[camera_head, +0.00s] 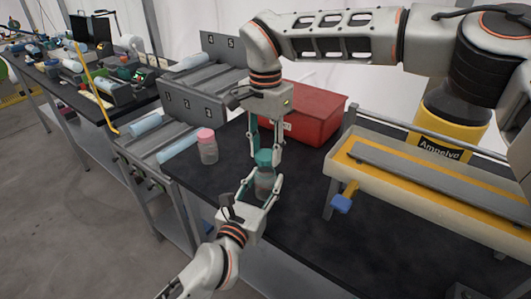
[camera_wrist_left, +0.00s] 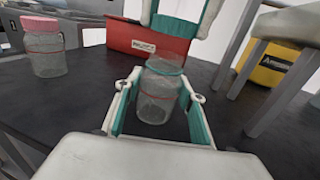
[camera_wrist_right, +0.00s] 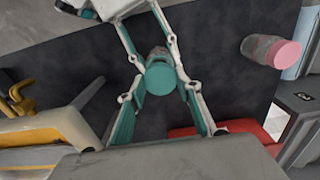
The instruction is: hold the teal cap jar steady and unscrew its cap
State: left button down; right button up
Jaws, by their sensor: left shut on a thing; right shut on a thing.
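The teal cap jar (camera_head: 264,184) is clear glass and stands upright on the dark table. My left gripper (camera_head: 263,178) is shut around its body from the front; the left wrist view shows the glass (camera_wrist_left: 156,98) between both fingers.
A pink-capped jar (camera_head: 208,150) stands to the left on the table. A red box (camera_head: 312,110) is behind. A yellow and grey raised tray (camera_head: 430,185) stands to the right. Grey numbered racks (camera_head: 190,105) are at the back left.

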jog(key=shift+r, duration=1.45)
pick_arm(q)
jog(key=c, duration=1.2)
grip_release()
jog(key=shift+s, duration=0.1)
